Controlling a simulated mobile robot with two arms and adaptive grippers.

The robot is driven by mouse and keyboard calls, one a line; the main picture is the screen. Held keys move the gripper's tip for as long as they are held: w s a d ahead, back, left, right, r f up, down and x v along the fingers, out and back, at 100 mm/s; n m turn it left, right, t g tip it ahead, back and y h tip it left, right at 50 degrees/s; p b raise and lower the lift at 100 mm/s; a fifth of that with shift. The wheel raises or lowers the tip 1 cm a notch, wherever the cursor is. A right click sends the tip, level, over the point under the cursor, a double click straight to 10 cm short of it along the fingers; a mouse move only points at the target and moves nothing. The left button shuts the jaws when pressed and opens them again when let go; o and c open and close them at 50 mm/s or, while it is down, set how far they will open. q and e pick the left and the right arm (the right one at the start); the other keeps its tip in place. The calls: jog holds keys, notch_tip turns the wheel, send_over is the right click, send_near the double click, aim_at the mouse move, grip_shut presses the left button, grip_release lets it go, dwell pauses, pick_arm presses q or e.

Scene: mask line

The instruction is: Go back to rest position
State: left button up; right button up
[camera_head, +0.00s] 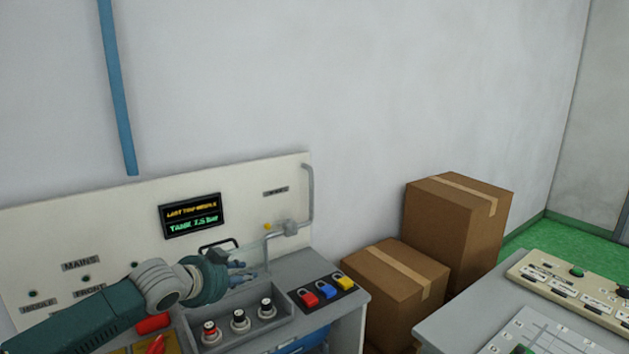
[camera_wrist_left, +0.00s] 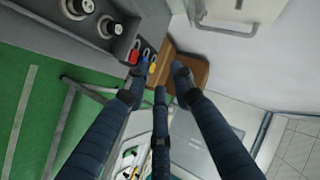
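My left arm comes in from the left in the head view. Its gripper (camera_head: 250,271) is over the grey bench, in front of the white panel (camera_head: 110,232) and close to the grey pipe (camera_head: 308,195). In the left wrist view the dark blue fingers of the left gripper (camera_wrist_left: 160,84) are spread apart with nothing between them. My right gripper is in neither view.
Several dark knobs (camera_head: 240,319) stand in a grey tray, beside red, blue and yellow padlocks (camera_head: 327,291). A lit display (camera_head: 190,215) is on the panel. Cardboard boxes (camera_head: 455,230) stand right of the bench; a grey table (camera_head: 462,325) with a control box (camera_head: 575,285) is at the right.

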pick_arm(q)
jog(key=s+d+f+n+g+h, duration=0.1)
jog(key=s+d+f+n+g, duration=0.1)
jog(key=s+d+f, duration=0.75)
jog(key=s+d+f+n+g, duration=0.15)
jog(key=s+d+f, duration=0.25)
jog(key=s+f, duration=0.55)
jog(key=s+a+f+n+g+y, duration=0.1)
jog(key=s+a+f+n+y, duration=0.15)
jog(key=s+a, duration=0.5)
jog(key=s+a+f+n+g+y, duration=0.15)
jog(key=s+a+n, duration=0.25)
jog(key=s, duration=0.7)
jog(key=s+a+f+n+g+y, duration=0.1)
jog(key=s+a+n, duration=0.3)
jog(key=s, duration=0.6)
notch_tip(320, 180, down, 28)
jog(key=s+a+m+g+b, duration=0.1)
jog(key=s+g+b, duration=0.1)
jog(key=s+a+f+g+b, duration=0.1)
jog(key=s+a+f, duration=0.2)
jog(key=s+f, duration=1.3)
jog(key=shift+s+f, duration=0.35)
jog(key=shift+f, duration=0.5)
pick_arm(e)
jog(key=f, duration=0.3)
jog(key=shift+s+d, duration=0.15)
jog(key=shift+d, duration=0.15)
